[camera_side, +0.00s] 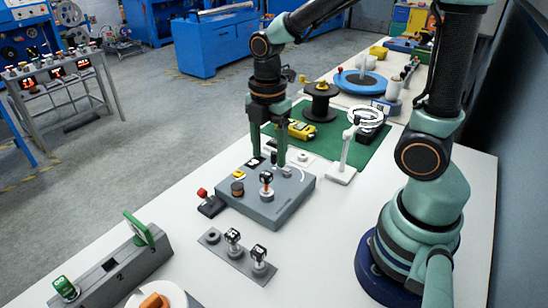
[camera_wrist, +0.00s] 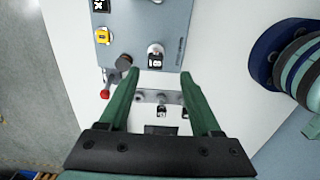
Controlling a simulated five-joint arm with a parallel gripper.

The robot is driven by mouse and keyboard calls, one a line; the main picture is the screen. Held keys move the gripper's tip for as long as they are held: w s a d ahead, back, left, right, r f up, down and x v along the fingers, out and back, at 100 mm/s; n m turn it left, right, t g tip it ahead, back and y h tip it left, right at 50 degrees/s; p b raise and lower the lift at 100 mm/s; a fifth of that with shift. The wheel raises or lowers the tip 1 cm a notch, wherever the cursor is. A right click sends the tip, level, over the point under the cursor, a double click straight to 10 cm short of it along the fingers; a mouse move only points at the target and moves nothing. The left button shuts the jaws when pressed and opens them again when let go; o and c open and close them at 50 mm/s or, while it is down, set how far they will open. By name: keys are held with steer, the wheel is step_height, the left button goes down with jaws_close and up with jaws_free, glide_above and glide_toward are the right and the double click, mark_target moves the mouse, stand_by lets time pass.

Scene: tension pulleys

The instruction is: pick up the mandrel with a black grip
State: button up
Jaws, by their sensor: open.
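Two small upright pieces with black, white-marked block tops stand in a grey plate (camera_side: 213,249) on the white table; they are the left one (camera_side: 232,237) and the right one (camera_side: 259,253). A similar black-topped piece (camera_side: 267,179) stands on a grey box (camera_side: 285,207) and also shows in the wrist view (camera_wrist: 155,56). I cannot tell which piece is the mandrel with a black grip. My gripper (camera_side: 268,157) is open and empty, fingers pointing down above the box's far side. In the wrist view its green fingers (camera_wrist: 160,73) are spread, with the plate seen between them.
The box carries a brown knob (camera_side: 237,188) and a yellow button (camera_side: 239,173). A red-knobbed lever (camera_side: 208,202) sits at its left. A white stand (camera_side: 343,170) rises behind, beside a green mat (camera_side: 350,151). A grey rail with green tabs (camera_side: 115,272) lies front left.

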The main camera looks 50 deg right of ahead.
mark_target(265, 175)
steer(key=shift+w+a+f, duration=0.1)
steer(key=shift+w+f, duration=0.05)
steer(key=shift+f, duration=1.05)
steer(key=shift+w+a+f, duration=0.1)
steer(key=shift+f, duration=1.05)
steer(key=shift+w+a+f, duration=0.1)
steer(key=shift+w+f, duration=0.05)
steer(key=shift+f, duration=1.05)
jaws_close()
